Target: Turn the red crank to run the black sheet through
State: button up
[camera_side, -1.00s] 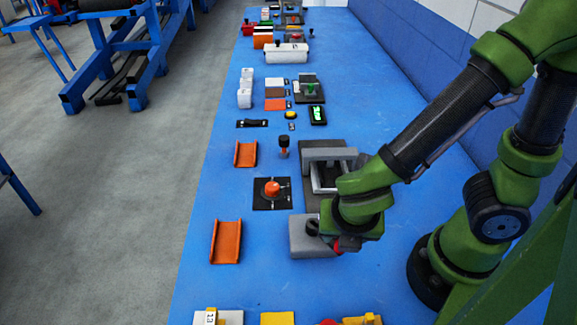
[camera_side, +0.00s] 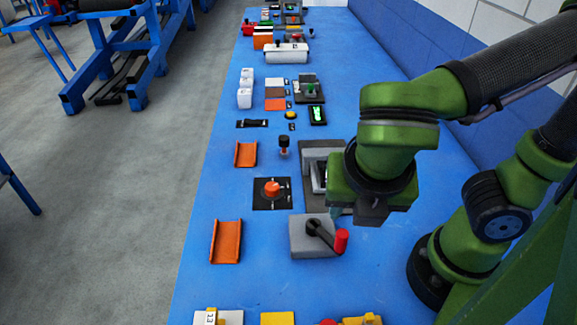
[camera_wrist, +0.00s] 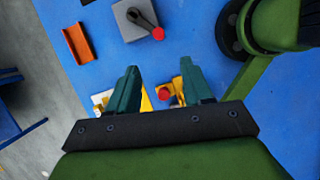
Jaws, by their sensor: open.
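The red crank handle (camera_side: 341,241) sits on a black arm that reaches to the lower right from a grey block (camera_side: 303,240). The handle also shows in the wrist view (camera_wrist: 158,34), at the top, on its grey block (camera_wrist: 128,22). My gripper (camera_side: 374,212) is above and behind the crank in the side view, clear of it. In the wrist view my gripper (camera_wrist: 160,68) has its two teal fingers apart with nothing between them. The grey frame (camera_side: 318,147) behind the crank is partly hidden by my wrist; I cannot clearly make out the black sheet there.
Orange trays lie left of the crank, one near (camera_side: 226,241) and one farther off (camera_side: 245,154). Yellow parts (camera_side: 277,318) stand at the near edge.

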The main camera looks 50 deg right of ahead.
jog(key=shift+c, duration=0.4)
jog(key=shift+f, duration=0.2)
jog(key=shift+c, duration=1.2)
jog(key=w+a+m, duration=0.1)
jog(key=w+f+m+g, duration=0.1)
jog(key=w+a+g, duration=0.1)
jog(key=shift+w+a+f+m, duration=0.35)
jog(key=shift+w+f+m, duration=0.05)
grip_shut()
jog(key=w+a+m+g, duration=0.25)
jog(key=w+m, duration=0.25)
jog(key=m, duration=0.4)
jog(key=s+d+f, duration=0.3)
jog(key=d+f, duration=0.4)
jog(key=f, duration=0.2)
jog(key=shift+s+f+m, duration=0.2)
jog(key=shift+f+m, duration=0.1)
jog(key=shift+f, duration=0.05)
